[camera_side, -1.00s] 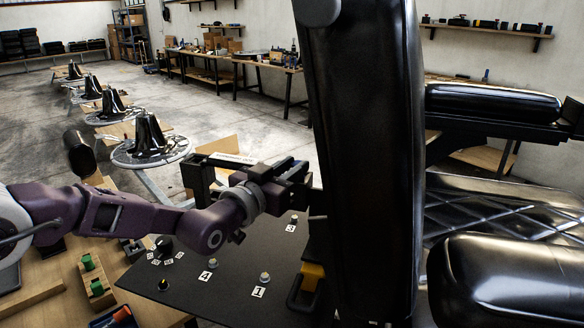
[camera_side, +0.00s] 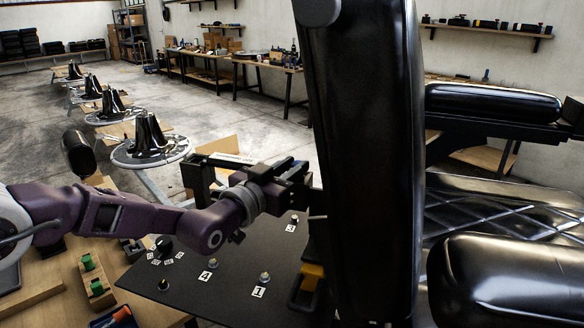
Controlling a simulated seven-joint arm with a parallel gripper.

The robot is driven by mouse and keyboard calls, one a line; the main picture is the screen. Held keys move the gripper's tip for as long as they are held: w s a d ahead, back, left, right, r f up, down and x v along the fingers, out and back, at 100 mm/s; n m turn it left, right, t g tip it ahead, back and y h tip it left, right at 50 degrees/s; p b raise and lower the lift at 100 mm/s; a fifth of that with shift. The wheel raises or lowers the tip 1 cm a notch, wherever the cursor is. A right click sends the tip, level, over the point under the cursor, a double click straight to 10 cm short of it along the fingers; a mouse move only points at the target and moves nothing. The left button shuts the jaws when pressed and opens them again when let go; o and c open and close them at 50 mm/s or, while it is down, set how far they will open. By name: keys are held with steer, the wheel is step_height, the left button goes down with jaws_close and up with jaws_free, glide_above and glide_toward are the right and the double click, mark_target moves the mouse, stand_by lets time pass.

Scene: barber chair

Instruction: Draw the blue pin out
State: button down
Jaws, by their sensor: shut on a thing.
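My gripper (camera_side: 300,178) reaches from the left to the back side of the black chair backrest (camera_side: 365,150). Its fingertips are at the backrest's left edge, and the backrest partly covers them. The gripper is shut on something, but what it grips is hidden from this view. No blue pin can be made out; if it is at the fingertips, the gripper and backrest hide it.
A dark panel (camera_side: 225,300) below my gripper carries several small knobs with number labels. A yellow and black handle (camera_side: 308,280) stands at its right, by the backrest. A wooden bench with green parts (camera_side: 92,275) is at lower left. The chair's armrests and quilted seat (camera_side: 500,215) lie to the right.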

step_height(320, 180, up, 7)
stand_by(1.1)
steer(key=shift+a, duration=0.1)
